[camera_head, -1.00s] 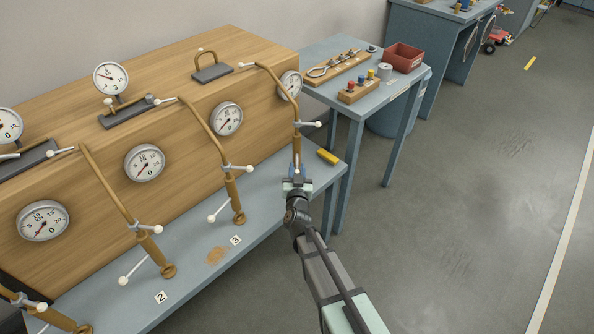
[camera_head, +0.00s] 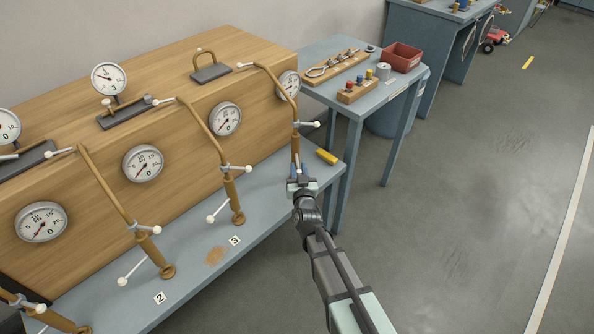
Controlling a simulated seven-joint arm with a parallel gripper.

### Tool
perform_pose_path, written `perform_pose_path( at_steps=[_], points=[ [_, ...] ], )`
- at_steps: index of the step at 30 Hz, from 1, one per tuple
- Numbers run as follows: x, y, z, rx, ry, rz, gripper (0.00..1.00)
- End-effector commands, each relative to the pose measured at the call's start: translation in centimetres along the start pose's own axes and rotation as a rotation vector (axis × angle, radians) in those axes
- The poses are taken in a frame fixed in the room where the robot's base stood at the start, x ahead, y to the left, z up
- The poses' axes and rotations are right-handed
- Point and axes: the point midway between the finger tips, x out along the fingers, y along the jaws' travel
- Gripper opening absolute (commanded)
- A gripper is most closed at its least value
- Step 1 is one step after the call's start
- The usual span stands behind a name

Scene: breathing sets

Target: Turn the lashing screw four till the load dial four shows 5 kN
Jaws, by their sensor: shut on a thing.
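Lashing screw four (camera_head: 295,141) is the brass-coloured rod at the right end of the wooden block, with a white-tipped cross handle partway up. My gripper (camera_head: 299,171) is at its lower end, with a finger on either side, shut on the lower part of the screw. The exact grip and the screw's foot are hidden by my gripper. Load dial four (camera_head: 288,84) is the round white gauge behind the upper rod, partly covered by it. Its needle and reading are too small and covered to tell.
Lashing screw three (camera_head: 230,187) and lashing screw two (camera_head: 152,247) stand to the left with their own dials. A yellow block (camera_head: 327,157) lies on the bench close to the right of my gripper.

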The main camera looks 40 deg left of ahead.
Motion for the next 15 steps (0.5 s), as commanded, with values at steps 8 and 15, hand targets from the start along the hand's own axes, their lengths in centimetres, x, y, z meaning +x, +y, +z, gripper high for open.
perform_pose_path(
  at_steps=[8, 15],
  points=[
    [0.19, 0.66, -0.48, -0.001, 0.009, -0.054, 0.0],
    [0.27, 1.11, -0.54, -0.001, 0.006, -0.102, 0.0]
  ],
)
